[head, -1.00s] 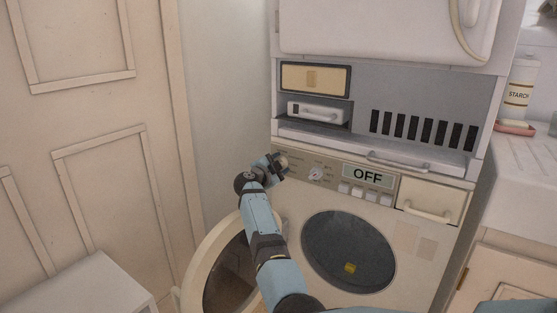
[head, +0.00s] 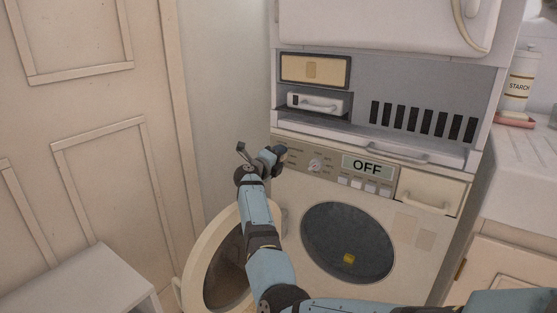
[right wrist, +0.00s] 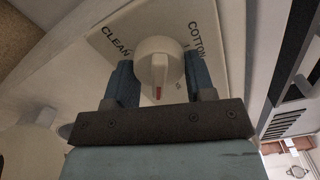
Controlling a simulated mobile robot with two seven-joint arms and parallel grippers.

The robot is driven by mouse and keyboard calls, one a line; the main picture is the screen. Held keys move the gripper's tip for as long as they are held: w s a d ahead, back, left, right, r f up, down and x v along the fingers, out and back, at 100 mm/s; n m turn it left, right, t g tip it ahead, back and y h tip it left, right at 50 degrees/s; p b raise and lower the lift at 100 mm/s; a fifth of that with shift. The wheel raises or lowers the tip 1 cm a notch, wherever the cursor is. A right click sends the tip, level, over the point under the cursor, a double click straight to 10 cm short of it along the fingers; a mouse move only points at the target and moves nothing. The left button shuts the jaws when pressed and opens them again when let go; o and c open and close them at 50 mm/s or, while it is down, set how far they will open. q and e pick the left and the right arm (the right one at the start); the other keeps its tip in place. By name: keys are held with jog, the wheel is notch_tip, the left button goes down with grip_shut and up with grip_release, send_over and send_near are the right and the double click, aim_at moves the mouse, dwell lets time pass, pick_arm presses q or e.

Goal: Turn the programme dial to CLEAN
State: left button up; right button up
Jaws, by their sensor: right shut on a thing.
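The programme dial (right wrist: 157,58) is a round cream knob with a raised grip bar and a red pointer line, seen in the right wrist view. Its panel carries the words CLEAN, on the left, and COTTON, on the right. The red line points down toward the gripper's palm, not at either word. My right gripper (right wrist: 160,74) is shut on the dial, one blue finger on each side. In the head view my right gripper (head: 279,154) is at the left end of the control panel and hides the dial. My left gripper is not in view.
The round washer door (head: 211,262) hangs open below, left of the drum. A drawer handle (head: 397,154) juts out above the panel.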

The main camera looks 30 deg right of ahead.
jog(key=shift+f+m+b, duration=0.25)
jog(key=shift+m+b, duration=0.2)
jog(key=shift+m, duration=0.55)
jog(key=m+b, duration=0.2)
jog(key=m, duration=0.1)
jog(key=shift+m, duration=0.3)
jog(key=m+b, duration=0.1)
jog(key=m, duration=0.1)
jog(key=shift+w+a+m, duration=0.1)
jog(key=shift+m, duration=0.3)
jog(key=shift+m+b, duration=0.35)
jog(key=shift+m, duration=0.55)
jog(key=m, duration=0.2)
jog(key=shift+w+m, duration=0.1)
jog(key=shift+m, duration=0.2)
jog(key=m, duration=0.4)
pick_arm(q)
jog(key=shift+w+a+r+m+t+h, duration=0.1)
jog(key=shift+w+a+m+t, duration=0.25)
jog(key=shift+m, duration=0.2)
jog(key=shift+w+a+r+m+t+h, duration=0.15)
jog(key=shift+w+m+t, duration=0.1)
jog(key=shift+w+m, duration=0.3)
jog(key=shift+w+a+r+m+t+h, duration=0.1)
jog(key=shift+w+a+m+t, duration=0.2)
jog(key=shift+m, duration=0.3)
pick_arm(e)
jog(key=shift+w+m, duration=0.1)
jog(key=shift+m, duration=2)
